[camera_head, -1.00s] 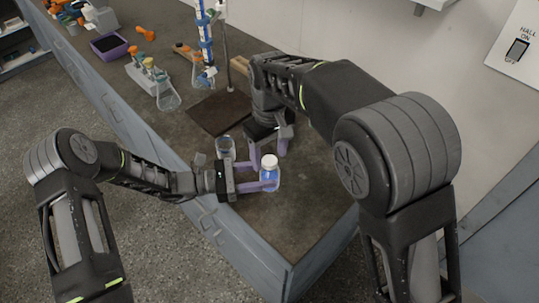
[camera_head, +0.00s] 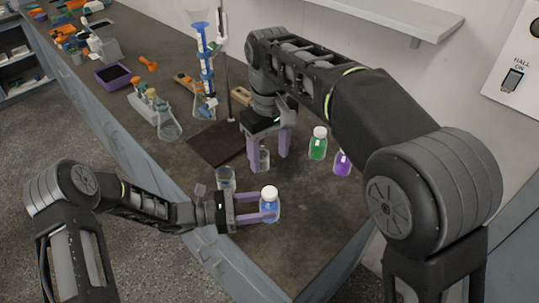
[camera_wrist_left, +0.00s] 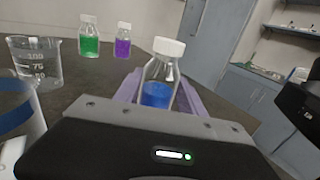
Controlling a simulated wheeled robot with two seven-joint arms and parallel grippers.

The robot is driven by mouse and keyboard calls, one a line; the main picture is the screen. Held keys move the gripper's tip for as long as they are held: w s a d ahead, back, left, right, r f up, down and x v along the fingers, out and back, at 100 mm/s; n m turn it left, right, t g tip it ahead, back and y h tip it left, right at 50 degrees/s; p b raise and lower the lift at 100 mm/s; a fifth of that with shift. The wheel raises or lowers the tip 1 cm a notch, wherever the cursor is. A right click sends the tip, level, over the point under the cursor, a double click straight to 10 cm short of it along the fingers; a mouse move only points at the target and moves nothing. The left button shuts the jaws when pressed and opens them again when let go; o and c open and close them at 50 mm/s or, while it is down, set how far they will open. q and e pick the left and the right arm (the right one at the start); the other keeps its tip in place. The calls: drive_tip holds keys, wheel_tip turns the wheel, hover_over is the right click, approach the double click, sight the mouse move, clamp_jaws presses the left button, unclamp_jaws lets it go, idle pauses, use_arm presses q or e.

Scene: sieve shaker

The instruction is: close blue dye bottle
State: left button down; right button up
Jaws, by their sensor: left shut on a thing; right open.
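The blue dye bottle (camera_head: 270,207) is a small clear bottle with blue liquid in its lower part. It stands upright between the fingers of my left gripper (camera_head: 263,206), which is shut on it. A white cap (camera_head: 269,192) sits on its neck; how tight it is cannot be told. In the left wrist view the bottle (camera_wrist_left: 157,94) and its white cap (camera_wrist_left: 168,47) show between the purple fingers. My right gripper (camera_head: 269,162) is open and empty, fingers pointing down, behind the bottle and apart from it.
A green bottle (camera_head: 318,146) and a purple bottle (camera_head: 343,163) stand capped to the right. A glass beaker (camera_head: 225,179) is just left of the held bottle. A dark stand base (camera_head: 215,145), flasks and a burette are farther back. The bench's front right is clear.

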use_arm(q)
drive_tip(key=c, duration=0.6)
unclamp_jaws()
drive_tip(key=shift+a+f, duration=0.1)
drive_tip(key=shift+a, duration=0.45)
drive_tip(key=a+b, duration=0.1)
drive_tip(key=a, duration=0.2)
drive_tip(key=s+a+b, duration=0.1)
drive_tip(key=a, duration=0.2)
drive_tip(key=shift+s+a, duration=0.15)
drive_tip(key=shift+a, duration=0.2)
